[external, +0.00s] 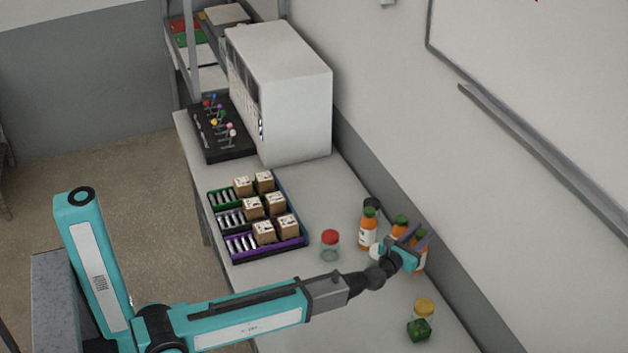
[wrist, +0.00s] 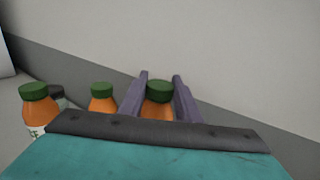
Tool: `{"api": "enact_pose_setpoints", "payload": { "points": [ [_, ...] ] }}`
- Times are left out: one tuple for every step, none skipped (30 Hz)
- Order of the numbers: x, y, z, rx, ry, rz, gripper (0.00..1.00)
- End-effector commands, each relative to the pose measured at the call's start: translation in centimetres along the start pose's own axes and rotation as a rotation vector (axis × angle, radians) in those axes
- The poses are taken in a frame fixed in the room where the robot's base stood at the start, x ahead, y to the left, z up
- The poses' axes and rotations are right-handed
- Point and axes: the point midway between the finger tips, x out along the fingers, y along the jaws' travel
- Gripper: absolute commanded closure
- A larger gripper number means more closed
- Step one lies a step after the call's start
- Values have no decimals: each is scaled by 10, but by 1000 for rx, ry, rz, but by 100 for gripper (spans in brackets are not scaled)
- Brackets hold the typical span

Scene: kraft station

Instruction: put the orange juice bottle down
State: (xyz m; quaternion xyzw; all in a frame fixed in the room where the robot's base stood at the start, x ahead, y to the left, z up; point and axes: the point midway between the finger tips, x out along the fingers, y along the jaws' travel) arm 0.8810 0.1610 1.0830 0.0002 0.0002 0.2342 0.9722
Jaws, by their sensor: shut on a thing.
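My gripper (external: 410,240) is at the back right of the table, near the wall. It is shut on an orange juice bottle with a green cap (wrist: 158,103), which stands upright between the two purple fingers in the wrist view. Its lower part is hidden by my gripper, so I cannot tell whether its base touches the table.
A dark-capped container (external: 372,204) is behind the bottles. A red-lidded jar (external: 330,245) stands left, by a rack of small boxes (external: 262,251). A yellow-lidded jar (external: 424,309) and green cube (external: 419,329) are at front right. The wall (external: 480,200) is close behind.

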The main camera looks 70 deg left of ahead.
Motion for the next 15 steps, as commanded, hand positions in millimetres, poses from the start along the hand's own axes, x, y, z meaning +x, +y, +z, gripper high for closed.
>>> {"api": "enact_pose_setpoints", "payload": {
  "points": [
    [0, 0, 0, 1, -1, 0, 100],
    [0, 0, -1, 1, 0, 0, 100],
    [0, 0, -3, 2, 0, 0, 100],
    [0, 0, -5, 2, 0, 0, 100],
    [0, 0, -7, 2, 0, 0, 100],
    [0, 0, -11, 2, 0, 0, 100],
    [0, 0, -14, 2, 0, 0, 100],
    [0, 0, -17, 2, 0, 0, 100],
    [0, 0, -21, 2, 1, 1, 100],
    [0, 0, -24, 2, 1, 1, 100],
    [0, 0, -28, 2, 1, 1, 100],
    [0, 0, -31, 2, 0, 1, 100],
    [0, 0, -33, 2, 0, 0, 100],
    [0, 0, -35, 2, 0, 0, 100],
    [0, 0, -37, 1, 0, 0, 100]
  ]
}}
